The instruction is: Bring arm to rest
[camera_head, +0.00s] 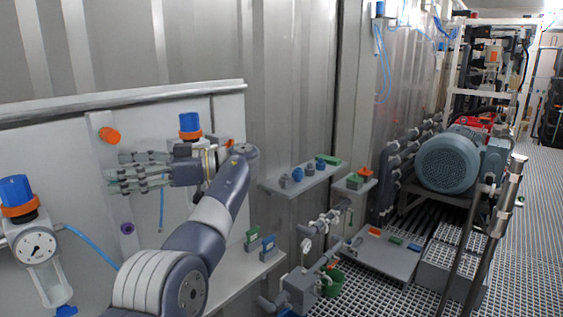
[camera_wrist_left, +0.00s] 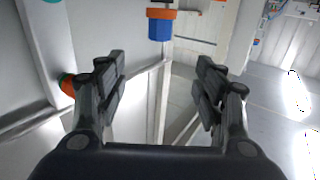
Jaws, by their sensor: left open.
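My left arm (camera_head: 228,200) rises from the bottom of the head view and bends at the wrist. My left gripper (camera_head: 115,172) points left in front of the pale wall panel (camera_head: 75,140). In the left wrist view its two dark fingers (camera_wrist_left: 162,62) stand apart with nothing between them. A blue-capped regulator with an orange ring (camera_head: 190,126) is on the panel just behind and above the gripper, partly hidden by it. A similar blue cap also shows in the left wrist view (camera_wrist_left: 160,24). My right gripper is in neither view.
A regulator with a gauge (camera_head: 38,247) hangs at left, with a blue hose (camera_head: 90,243). A small shelf (camera_head: 300,182) carries coloured blocks right of my arm. Pipes and valves (camera_head: 302,285) stand low. A blue-grey motor (camera_head: 447,162) is farther right, beside the grated floor (camera_head: 540,220).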

